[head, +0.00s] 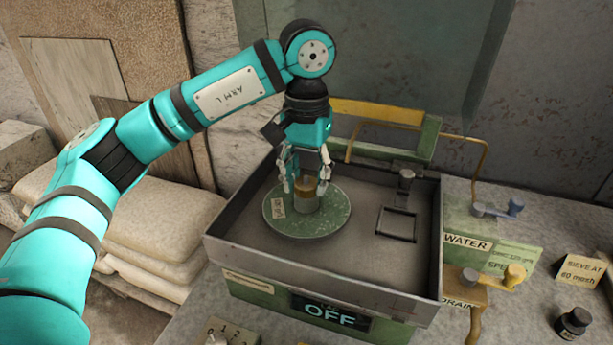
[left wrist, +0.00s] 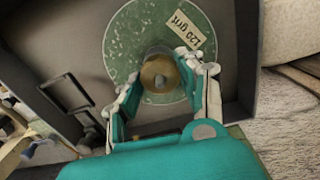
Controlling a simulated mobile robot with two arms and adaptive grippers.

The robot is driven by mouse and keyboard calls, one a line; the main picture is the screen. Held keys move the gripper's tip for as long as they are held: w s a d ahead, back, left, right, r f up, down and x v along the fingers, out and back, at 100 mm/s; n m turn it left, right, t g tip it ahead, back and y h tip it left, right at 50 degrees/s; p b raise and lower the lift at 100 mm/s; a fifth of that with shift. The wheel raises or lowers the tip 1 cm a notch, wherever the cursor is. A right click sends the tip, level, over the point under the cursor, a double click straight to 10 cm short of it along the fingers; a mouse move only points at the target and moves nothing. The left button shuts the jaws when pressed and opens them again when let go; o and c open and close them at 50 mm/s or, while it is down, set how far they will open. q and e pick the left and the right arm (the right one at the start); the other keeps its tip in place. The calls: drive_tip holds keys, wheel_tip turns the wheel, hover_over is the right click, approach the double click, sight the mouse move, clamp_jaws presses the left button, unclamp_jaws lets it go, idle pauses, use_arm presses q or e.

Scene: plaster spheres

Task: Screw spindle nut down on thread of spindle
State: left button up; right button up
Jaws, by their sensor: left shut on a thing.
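The brass-coloured spindle nut (head: 308,187) sits at the middle of the round green disc (head: 325,219), above a pale hub. In the left wrist view the nut (left wrist: 151,70) is seen from above, with the grey end of the spindle (left wrist: 160,81) showing at its middle. My left gripper (head: 306,186) points down over the disc and is shut on the nut, one finger on each side; it also shows in the left wrist view (left wrist: 157,74). How far the nut is down the thread cannot be told. My right gripper is not in view.
The disc lies inside a grey walled basin (head: 385,279) with a square frame (head: 396,224) on its floor. A green and yellow bracket (head: 385,130) stands at the back. Water (head: 497,209) and drain (head: 493,277) valves are at the right, near a dark jar (head: 573,323).

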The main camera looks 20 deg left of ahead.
use_arm(q)
drive_tip(key=m, duration=0.7)
drive_tip(key=shift+m, duration=0.3)
drive_tip(key=o, duration=1.3)
drive_tip(key=shift+o, duration=0.2)
drive_tip(key=shift+c, duration=0.5)
drive_tip(key=shift+c, duration=0.9)
